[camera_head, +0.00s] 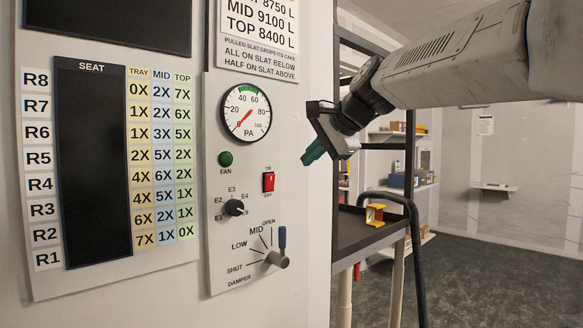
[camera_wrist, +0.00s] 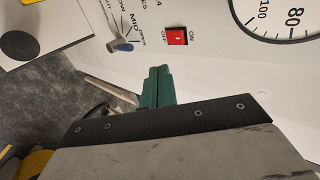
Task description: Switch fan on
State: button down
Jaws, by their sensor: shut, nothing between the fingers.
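The red fan rocker switch (camera_head: 268,182) sits on the grey control panel between the ON label above and the OFF label below. It also shows in the wrist view (camera_wrist: 176,37), just beyond my fingertips. The round FAN lamp (camera_head: 225,159) is dark green. The PA gauge (camera_head: 246,112) has its red needle near 0. My gripper (camera_head: 313,152) is right of the panel, above and right of the switch, and apart from it. Its green fingers (camera_wrist: 155,86) are shut together and empty.
Below the switch are a black selector knob (camera_head: 235,207) and a damper lever with a blue handle (camera_head: 282,238). A dark shelf frame (camera_head: 372,236) stands right of the panel, with a small yellow-and-red item (camera_head: 375,214) on it. Open carpeted floor lies farther right.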

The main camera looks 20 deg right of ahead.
aim_at(270, 183)
jog(key=x, duration=0.3)
jog(key=r+x, duration=0.1)
jog(key=x, duration=0.3)
jog(key=w+x, duration=0.1)
jog(key=x, duration=0.3)
jog(key=shift+w+a+r, duration=0.15)
jog(key=shift+w+a, duration=0.05)
jog(key=shift+a, duration=0.15)
jog(key=shift+w+a+r, duration=0.1)
jog(key=shift+w+a, duration=0.05)
jog(key=shift+w, duration=0.35)
